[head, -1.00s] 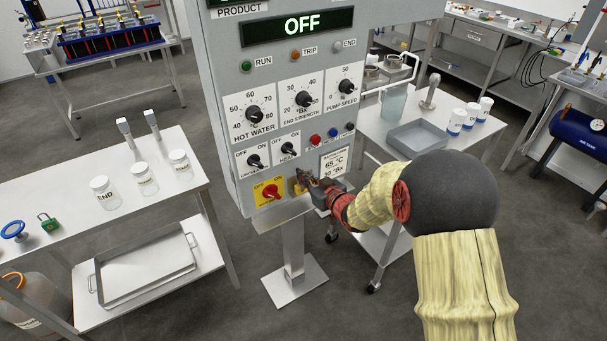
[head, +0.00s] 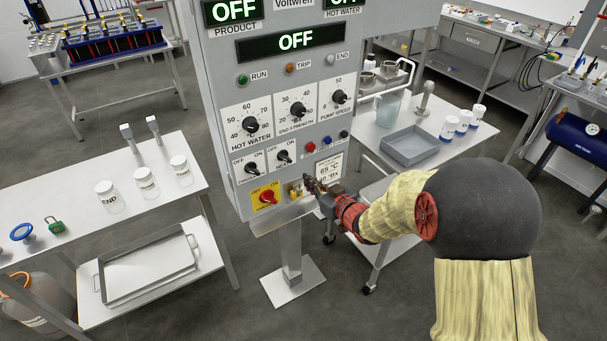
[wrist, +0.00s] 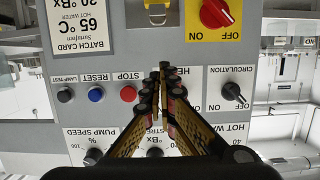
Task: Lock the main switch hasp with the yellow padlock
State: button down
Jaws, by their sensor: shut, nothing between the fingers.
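The red main switch (head: 267,197) sits on a yellow plate at the bottom of the grey panel, its knob toward OFF. To its right is the yellow padlock (head: 294,190) at the hasp. In the wrist view, which is upside down, the padlock's yellow body (wrist: 156,4) is cut by the top edge, with a silver loop beside it. I cannot tell whether the shackle is closed. My gripper (head: 309,184) is just right of the padlock, shut and apart from it. In the wrist view its fingertips (wrist: 163,68) meet, empty, in front of the panel.
The panel (head: 225,130) carries knobs, buttons and a batch card (head: 328,168) close to my gripper. A left bench (head: 100,235) holds jars and a green padlock (head: 55,225).

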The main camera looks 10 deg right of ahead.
jog(key=v, duration=0.2)
jog(key=shift+s, duration=0.35)
jog(key=shift+d+f, duration=0.1)
